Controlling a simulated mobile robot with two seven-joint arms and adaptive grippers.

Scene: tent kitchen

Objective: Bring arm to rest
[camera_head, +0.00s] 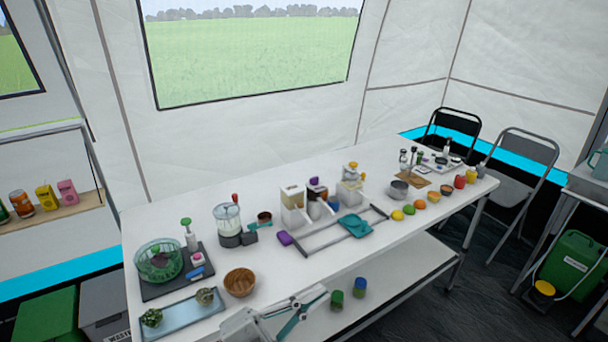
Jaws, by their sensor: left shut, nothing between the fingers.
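My left gripper (316,297) shows at the bottom centre, in front of the long white table (310,254). It is shut and empty, and it points up and to the right. Part of my pale left arm shows below and left of it, cut off by the picture's lower edge. The gripper appears apart from the things on the tabletop. Its exact height against the table edge is hard to tell. My right gripper is not in view.
Near the gripper are a wooden bowl (240,283), a blue tray (181,316) with two artichoke-like items, and green (337,299) and blue (360,287) jars on the lower shelf. A teal cloth (355,226) and fruit lie farther right. Chairs stand at the far end.

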